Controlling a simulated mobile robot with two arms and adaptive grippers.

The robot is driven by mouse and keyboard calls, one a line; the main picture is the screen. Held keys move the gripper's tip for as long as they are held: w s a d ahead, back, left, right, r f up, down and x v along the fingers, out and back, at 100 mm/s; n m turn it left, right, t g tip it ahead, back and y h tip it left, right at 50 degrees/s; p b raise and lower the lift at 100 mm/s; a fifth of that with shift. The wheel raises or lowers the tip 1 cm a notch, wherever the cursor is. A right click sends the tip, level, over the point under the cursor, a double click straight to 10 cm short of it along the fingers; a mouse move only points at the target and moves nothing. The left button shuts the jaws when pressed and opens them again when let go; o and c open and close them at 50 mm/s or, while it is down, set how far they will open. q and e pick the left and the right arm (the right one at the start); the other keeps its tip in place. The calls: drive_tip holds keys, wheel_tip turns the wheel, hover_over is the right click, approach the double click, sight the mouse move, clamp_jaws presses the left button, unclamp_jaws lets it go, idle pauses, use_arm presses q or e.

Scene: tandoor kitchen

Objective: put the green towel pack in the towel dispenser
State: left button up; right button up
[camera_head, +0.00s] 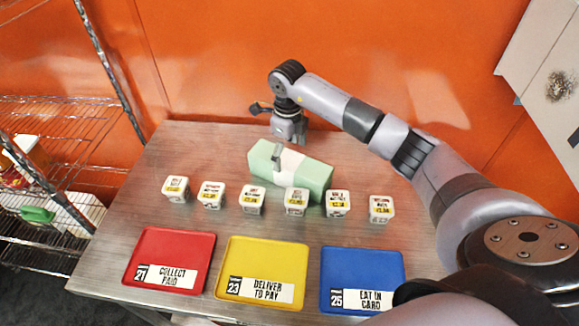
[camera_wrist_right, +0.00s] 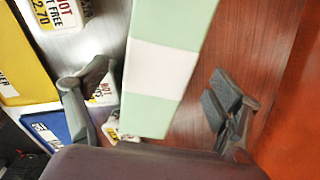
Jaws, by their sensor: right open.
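The green towel pack (camera_head: 316,177) is a pale green block with a white band. It lies at an angle on the metal table, behind a row of small white boxes. My right gripper (camera_head: 266,133) is open at the pack's far left end, one finger over the pack and the other beyond it. In the right wrist view the pack (camera_wrist_right: 178,25) lies between the spread fingers of the right gripper (camera_wrist_right: 146,92), with gaps on both sides. My left gripper is not in view. I cannot make out a towel dispenser.
Several small white boxes (camera_head: 252,200) stand in front of the pack. Red (camera_head: 196,243), yellow (camera_head: 267,250) and blue (camera_head: 361,262) trays lie along the near side. A wire rack (camera_head: 60,160) stands left. An orange wall (camera_head: 220,60) rises behind the table (camera_head: 190,140).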

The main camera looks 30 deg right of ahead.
sight(289, 159)
drive_tip(key=f, duration=0.1)
drive_tip(key=f+p, duration=0.1)
drive_tip(key=f, duration=0.1)
drive_tip(key=shift+s+d+f, duration=0.1)
drive_tip(key=shift+s+f, duration=0.05)
drive_tip(key=shift+s, duration=0.15)
drive_tip(key=shift+w+f, duration=0.1)
drive_tip(key=shift+f, duration=0.2)
drive_tip(key=shift+c, duration=0.3)
drive_tip(key=c, duration=1.6)
drive_tip(key=shift+o, duration=0.2)
drive_tip(key=shift+r, duration=0.1)
